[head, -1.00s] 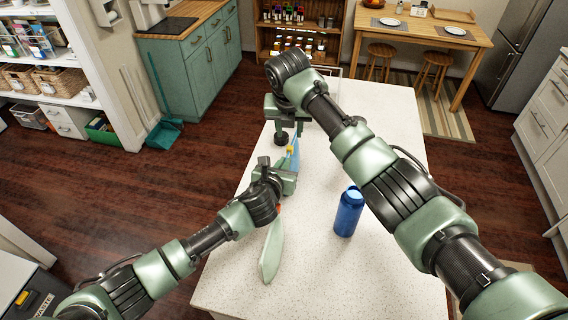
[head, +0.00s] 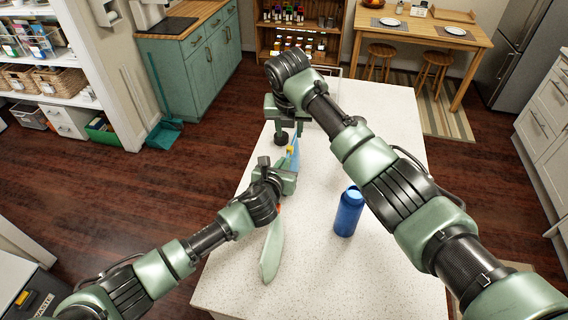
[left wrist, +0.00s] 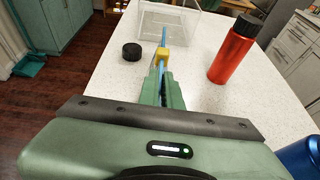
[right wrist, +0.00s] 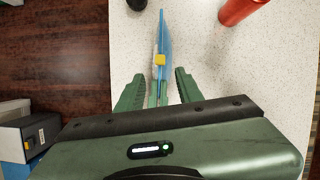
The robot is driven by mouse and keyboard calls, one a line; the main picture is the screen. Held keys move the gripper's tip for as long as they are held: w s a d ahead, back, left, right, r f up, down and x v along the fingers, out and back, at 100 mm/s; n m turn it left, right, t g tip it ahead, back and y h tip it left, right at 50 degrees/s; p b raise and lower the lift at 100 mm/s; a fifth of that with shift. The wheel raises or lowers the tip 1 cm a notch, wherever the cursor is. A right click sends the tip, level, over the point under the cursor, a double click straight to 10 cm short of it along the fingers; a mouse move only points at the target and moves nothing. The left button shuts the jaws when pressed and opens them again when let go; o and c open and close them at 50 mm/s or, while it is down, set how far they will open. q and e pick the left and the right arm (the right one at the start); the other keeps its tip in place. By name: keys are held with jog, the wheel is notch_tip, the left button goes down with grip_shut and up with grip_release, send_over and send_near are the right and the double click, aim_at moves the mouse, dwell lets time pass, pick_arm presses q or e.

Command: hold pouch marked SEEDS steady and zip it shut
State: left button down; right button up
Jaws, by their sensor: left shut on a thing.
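A thin blue pouch (head: 295,146) stands on edge on the white counter, with a yellow slider (head: 289,151) on it. No lettering on it is readable. My left gripper (head: 286,180) is shut on its near end; the closed fingers show in the left wrist view (left wrist: 163,78), with the slider (left wrist: 162,57) just beyond them. My right gripper (right wrist: 158,82) is open, its fingers apart on either side of the pouch's line; the slider (right wrist: 159,60) sits a little beyond the fingertips in the right wrist view. In the head view the right gripper (head: 286,112) is partly hidden by its own arm.
A red bottle (left wrist: 232,50), a black round lid (left wrist: 132,52) and a clear bin (left wrist: 170,25) are farther back. The counter's front right is free.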

grip_shut()
jog(key=m+t+y, duration=0.3)
jog(key=m, duration=1.8)
send_near(288, 152)
jog(key=x, duration=0.5)
jog(key=shift+w+f, duration=0.2)
jog(key=shift+f, duration=0.15)
